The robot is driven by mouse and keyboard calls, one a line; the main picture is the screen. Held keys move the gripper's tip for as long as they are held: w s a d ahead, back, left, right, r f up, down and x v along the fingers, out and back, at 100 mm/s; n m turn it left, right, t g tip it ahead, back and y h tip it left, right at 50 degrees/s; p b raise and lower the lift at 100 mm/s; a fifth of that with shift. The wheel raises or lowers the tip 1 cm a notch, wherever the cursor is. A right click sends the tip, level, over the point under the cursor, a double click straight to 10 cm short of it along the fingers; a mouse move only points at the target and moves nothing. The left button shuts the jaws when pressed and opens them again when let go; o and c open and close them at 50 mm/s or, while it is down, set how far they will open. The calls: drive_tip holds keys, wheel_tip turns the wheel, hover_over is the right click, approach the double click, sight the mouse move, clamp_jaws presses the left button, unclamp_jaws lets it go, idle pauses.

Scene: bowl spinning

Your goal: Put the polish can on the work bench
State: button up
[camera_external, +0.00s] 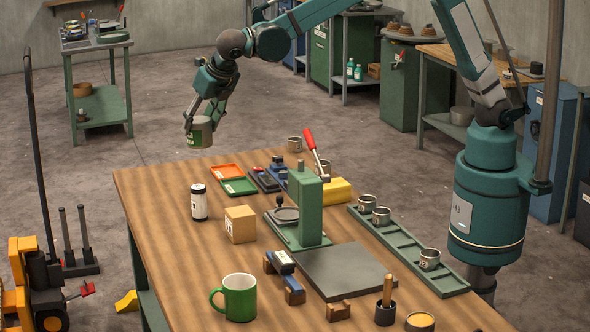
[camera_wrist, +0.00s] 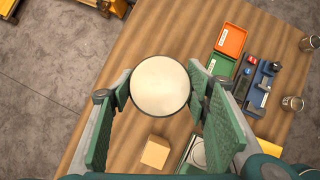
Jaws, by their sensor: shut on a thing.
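My gripper (camera_external: 203,120) is shut on a grey can with a green label, which I take to be the polish can (camera_external: 198,134). The can is upright and held in the air near the far left corner of the wooden work bench (camera_external: 160,195). In the wrist view, the can's pale round lid (camera_wrist: 160,85) sits between the two green finger pads of my gripper (camera_wrist: 160,92), with the bench top (camera_wrist: 130,130) behind it. The can's underside is hidden in the wrist view.
On the bench stand a white-and-black cylinder (camera_external: 199,203), a wooden block (camera_external: 240,224), orange and green trays (camera_external: 232,178), a green press (camera_external: 308,205), a green mug (camera_external: 238,297) and a green rack with small tins (camera_external: 405,250). The bench's far left area is bare.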

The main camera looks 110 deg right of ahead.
drive_tip(key=s+a+p, duration=0.1)
drive_tip(key=s+a, duration=0.4)
drive_tip(key=a, duration=0.8)
drive_tip(key=s+a+p, duration=0.1)
drive_tip(key=s+a, duration=0.3)
drive_tip(key=a, duration=0.8)
drive_tip(key=s+a+p, duration=0.1)
drive_tip(key=s+a, duration=1.5)
drive_tip(key=a, duration=0.3)
wheel_tip(320, 180, down, 11)
drive_tip(key=shift+n, duration=0.4)
drive_tip(key=shift+a, duration=0.1)
wheel_tip(320, 180, down, 6)
drive_tip(key=shift+f, duration=0.2)
drive_tip(key=shift+f, duration=1.75)
